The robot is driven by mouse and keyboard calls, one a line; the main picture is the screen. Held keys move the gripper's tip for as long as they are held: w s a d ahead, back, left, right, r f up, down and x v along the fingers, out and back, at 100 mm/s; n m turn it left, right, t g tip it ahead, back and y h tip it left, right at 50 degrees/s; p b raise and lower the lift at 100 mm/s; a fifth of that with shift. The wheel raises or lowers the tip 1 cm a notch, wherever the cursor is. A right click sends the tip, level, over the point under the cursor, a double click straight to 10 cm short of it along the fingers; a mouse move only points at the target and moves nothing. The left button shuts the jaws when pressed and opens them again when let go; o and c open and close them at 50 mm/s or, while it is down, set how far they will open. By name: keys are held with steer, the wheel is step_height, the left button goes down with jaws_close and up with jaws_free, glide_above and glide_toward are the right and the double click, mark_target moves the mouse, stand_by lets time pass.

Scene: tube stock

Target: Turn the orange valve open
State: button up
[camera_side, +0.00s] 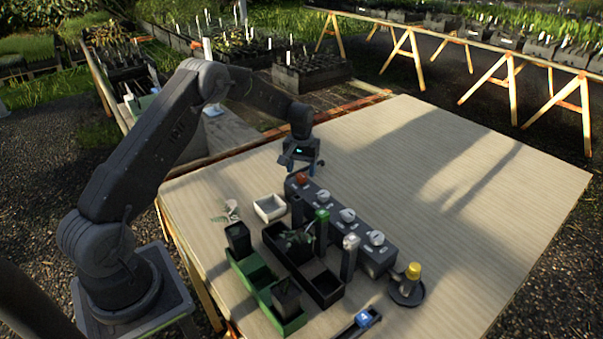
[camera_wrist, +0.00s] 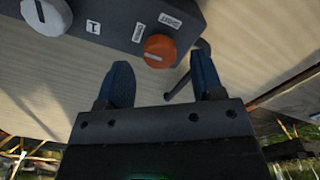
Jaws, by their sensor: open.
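The orange valve (camera_wrist: 160,48) is a round knob on a long dark grey box (camera_wrist: 120,18), with small white labels beside it. In the wrist view it lies just beyond the fingertips, roughly between their lines, with no contact visible. In the side view the orange valve (camera_side: 302,178) sits at the box's far left end. My gripper (camera_side: 301,165) hangs over that end, close above the knob. In the wrist view the blue fingers of my gripper (camera_wrist: 163,68) are spread apart with nothing between them.
Several white-grey knobs (camera_side: 348,215) follow along the same box. Green and black trays (camera_side: 262,290), a pale square dish (camera_side: 270,207) and a yellow-topped item (camera_side: 413,270) stand around it. A thin dark bar (camera_wrist: 183,88) lies near the right finger. The table's right half (camera_side: 470,180) is clear.

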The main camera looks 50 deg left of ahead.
mark_target(301, 175)
step_height(301, 175, up, 12)
steer(key=shift+f, duration=0.15)
stand_by(0.3)
steer(key=s+d+r+m+t, duration=0.3)
steer(key=s+d+r+m, duration=0.1)
steer(key=s+d+r, duration=1.1)
steer(key=s+d+m+t, duration=0.1)
steer(key=s+d, duration=0.2)
steer(key=s, duration=0.5)
steer(key=s+d+f+m+t, duration=0.1)
steer(key=s+d+m, duration=0.1)
steer(key=s, duration=0.7)
steer(key=shift+s+d+f+t, duration=0.15)
steer(key=shift+d+t, duration=0.15)
steer(key=shift+d, duration=0.45)
